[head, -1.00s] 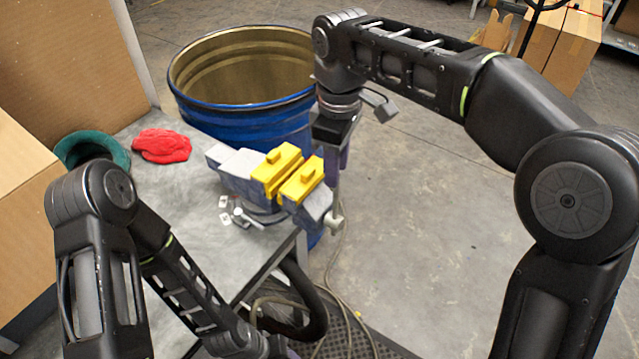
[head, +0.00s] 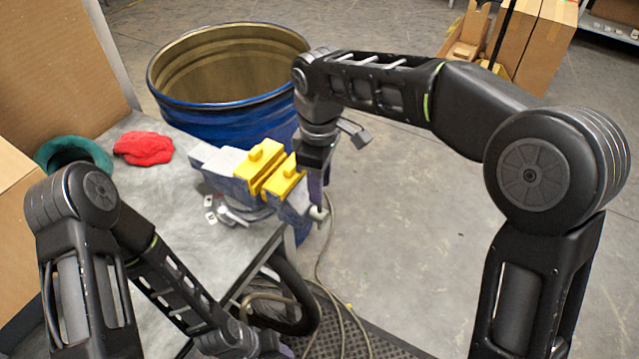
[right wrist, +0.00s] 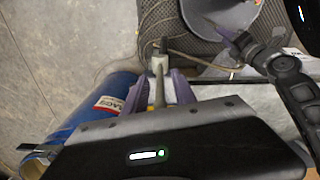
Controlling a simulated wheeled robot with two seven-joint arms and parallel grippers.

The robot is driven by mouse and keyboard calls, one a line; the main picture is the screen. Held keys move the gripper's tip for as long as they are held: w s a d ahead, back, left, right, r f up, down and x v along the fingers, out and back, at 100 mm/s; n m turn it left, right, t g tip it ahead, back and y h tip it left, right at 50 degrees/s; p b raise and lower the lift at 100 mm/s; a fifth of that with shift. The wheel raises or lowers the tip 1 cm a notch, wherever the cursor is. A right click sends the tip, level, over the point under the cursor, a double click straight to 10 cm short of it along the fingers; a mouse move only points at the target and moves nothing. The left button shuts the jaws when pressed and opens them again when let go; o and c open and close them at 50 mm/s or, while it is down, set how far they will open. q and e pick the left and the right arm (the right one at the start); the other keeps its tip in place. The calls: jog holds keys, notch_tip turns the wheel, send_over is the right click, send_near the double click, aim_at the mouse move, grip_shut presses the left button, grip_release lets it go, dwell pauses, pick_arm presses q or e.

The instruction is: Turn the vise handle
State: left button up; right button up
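The grey vise (head: 208,160) with yellow jaw covers (head: 262,163) sits at the table's right corner. Its pale handle (head: 319,214) sticks out at the near right end. My right gripper (head: 318,195) points down just above the handle, its purple fingers partly hidden by the arm. In the right wrist view, the handle (right wrist: 158,63) with its bar lies between the spread right fingers (right wrist: 158,92), with gaps showing on both sides. My left gripper (head: 280,350) is low at the bottom edge of the head view, mostly cut off.
A blue drum (head: 225,117) stands behind the vise, close to my right forearm. A red cloth (head: 143,148) and a teal round item (head: 75,152) lie on the grey table (head: 160,190). A dark hose (head: 300,305) hangs below the vise.

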jog(key=shift+f, duration=0.6)
jog(key=shift+c, duration=0.2)
grip_shut()
dwell(0.8)
